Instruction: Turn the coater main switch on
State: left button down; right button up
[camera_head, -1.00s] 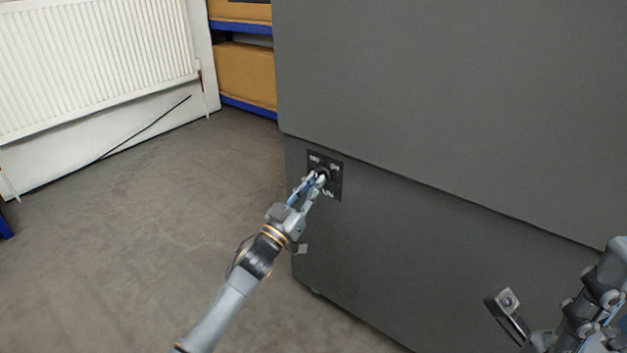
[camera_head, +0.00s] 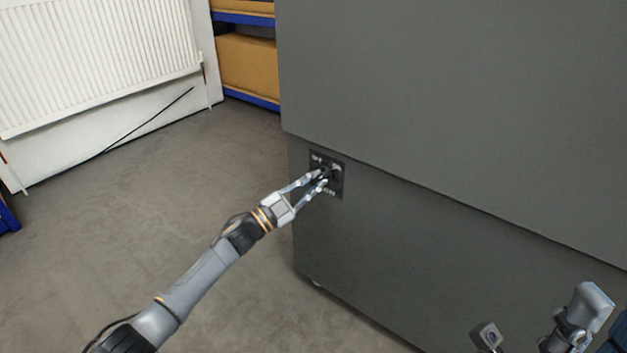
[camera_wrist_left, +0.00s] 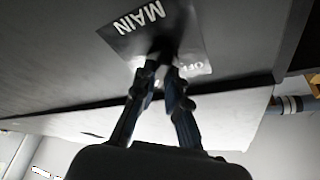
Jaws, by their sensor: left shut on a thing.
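The coater (camera_head: 450,130) is a large dark grey cabinet filling the right of the head view. Its main switch (camera_head: 326,174) is a dark knob on a small black plate with white lettering, near the cabinet's left edge. My left gripper (camera_head: 322,179) is at the plate, its fingers shut on the knob and partly hiding it. In the left wrist view the plate (camera_wrist_left: 185,35) reads "MAIN", and the finger tips (camera_wrist_left: 163,68) meet at the dark knob. Which way the knob points is not clear. My right gripper is not clearly seen; part of my right arm shows at the lower right.
A white radiator (camera_head: 100,60) is on the wall at the left. Shelving with blue beams and brown boxes (camera_head: 248,68) stands behind the cabinet. The grey floor (camera_head: 150,200) to the left of the cabinet is clear.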

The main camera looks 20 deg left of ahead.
pick_arm(q)
jog(key=shift+m, duration=0.4)
jog(key=c, duration=1.4)
grip_release()
jog(key=shift+o, duration=0.2)
jog(key=v, duration=1.2)
